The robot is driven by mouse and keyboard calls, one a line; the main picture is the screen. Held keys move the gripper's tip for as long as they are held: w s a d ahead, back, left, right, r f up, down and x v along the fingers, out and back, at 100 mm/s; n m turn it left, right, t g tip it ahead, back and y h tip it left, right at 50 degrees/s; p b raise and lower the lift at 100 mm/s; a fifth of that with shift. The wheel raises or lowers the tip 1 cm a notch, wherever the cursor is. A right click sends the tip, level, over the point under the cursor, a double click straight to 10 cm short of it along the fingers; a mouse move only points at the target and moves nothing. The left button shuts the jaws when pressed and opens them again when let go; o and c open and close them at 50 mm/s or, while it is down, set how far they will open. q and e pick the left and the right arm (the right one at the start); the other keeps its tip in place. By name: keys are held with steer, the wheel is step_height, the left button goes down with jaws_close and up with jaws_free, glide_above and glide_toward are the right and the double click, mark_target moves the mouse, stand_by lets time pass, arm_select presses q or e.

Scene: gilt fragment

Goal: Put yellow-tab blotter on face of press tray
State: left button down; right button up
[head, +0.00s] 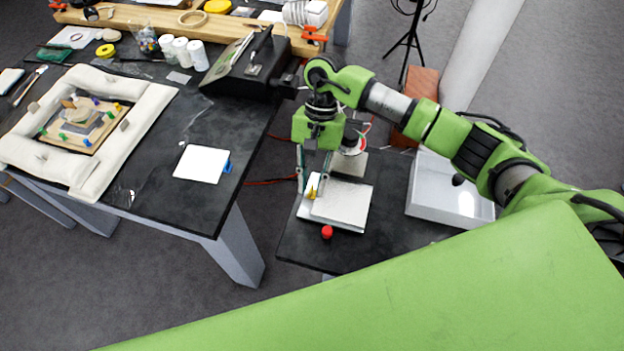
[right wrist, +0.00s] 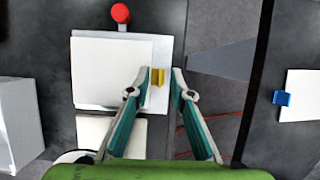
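The yellow-tab blotter (head: 342,204) is a white square sheet on the small dark table, lying over a slightly offset white plate. Its upright yellow tab (right wrist: 158,77) stands at its edge. A red knob (head: 327,232) sits beside the stack; it also shows in the right wrist view (right wrist: 120,13). My right gripper (head: 313,186) points down over the tab edge, open; in the right wrist view (right wrist: 161,74) the tab is between its fingertips, with a gap on the right-finger side. I cannot tell which piece is the press tray. My left gripper is not in view.
A white open tray (head: 450,212) stands right of the stack. A pale plate (right wrist: 110,134) lies behind it. On the left table are a white blue-tab sheet (head: 201,164), a padded white frame (head: 140,130) around a board, and a dark device (head: 245,75). A floor gap separates the tables.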

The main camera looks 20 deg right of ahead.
steer(key=shift+r+p, duration=0.45)
steer(key=shift+r, duration=0.1)
steer(key=b+v, duration=0.5)
steer(key=v, duration=0.6)
steer(key=shift+w+r, duration=0.15)
steer(key=shift+r, duration=0.25)
